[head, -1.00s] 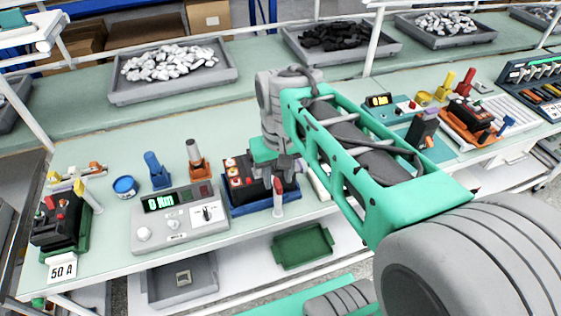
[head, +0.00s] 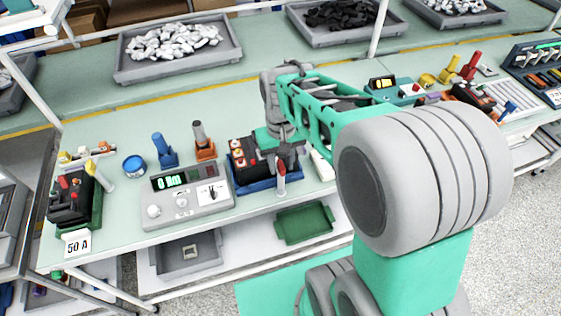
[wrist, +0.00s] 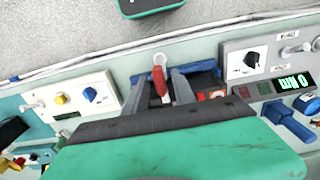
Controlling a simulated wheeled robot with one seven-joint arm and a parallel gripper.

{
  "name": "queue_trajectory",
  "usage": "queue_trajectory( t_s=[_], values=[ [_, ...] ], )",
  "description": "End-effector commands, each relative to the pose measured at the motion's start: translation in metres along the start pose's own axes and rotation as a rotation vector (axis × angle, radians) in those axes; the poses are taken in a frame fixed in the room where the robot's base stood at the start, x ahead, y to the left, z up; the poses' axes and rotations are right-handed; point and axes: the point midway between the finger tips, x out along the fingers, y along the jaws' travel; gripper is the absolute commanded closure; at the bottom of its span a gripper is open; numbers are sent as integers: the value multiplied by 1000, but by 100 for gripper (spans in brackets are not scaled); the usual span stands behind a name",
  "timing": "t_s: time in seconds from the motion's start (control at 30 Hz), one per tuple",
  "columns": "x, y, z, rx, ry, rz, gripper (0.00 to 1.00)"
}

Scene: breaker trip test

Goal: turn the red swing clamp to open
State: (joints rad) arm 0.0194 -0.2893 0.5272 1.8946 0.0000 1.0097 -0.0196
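The red swing clamp (head: 281,172) stands at the front edge of a blue fixture (head: 262,185). In the wrist view its red handle (wrist: 159,80) points up between my two fingers. My gripper (wrist: 160,88) is open around the handle, with a narrow gap showing on each side. In the head view my gripper (head: 284,152) is just above and behind the clamp, over the right part of the fixture.
A grey meter box (head: 188,195) with a green display stands left of the fixture. Blue (head: 166,155) and orange (head: 204,148) upright tools stand behind it. A black breaker in a green holder (head: 75,200) is at far left. A green tray (head: 305,222) lies on the lower shelf.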

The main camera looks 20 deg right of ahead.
Motion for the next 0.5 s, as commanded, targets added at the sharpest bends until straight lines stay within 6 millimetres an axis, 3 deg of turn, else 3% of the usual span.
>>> queue_trajectory(
  t_s=[0.37, 0.5],
  values=[
    [0, 0, 0, 0, 1, 0, 100],
    [-1, 0, 0, 0, 1, 0, 100]
  ],
)
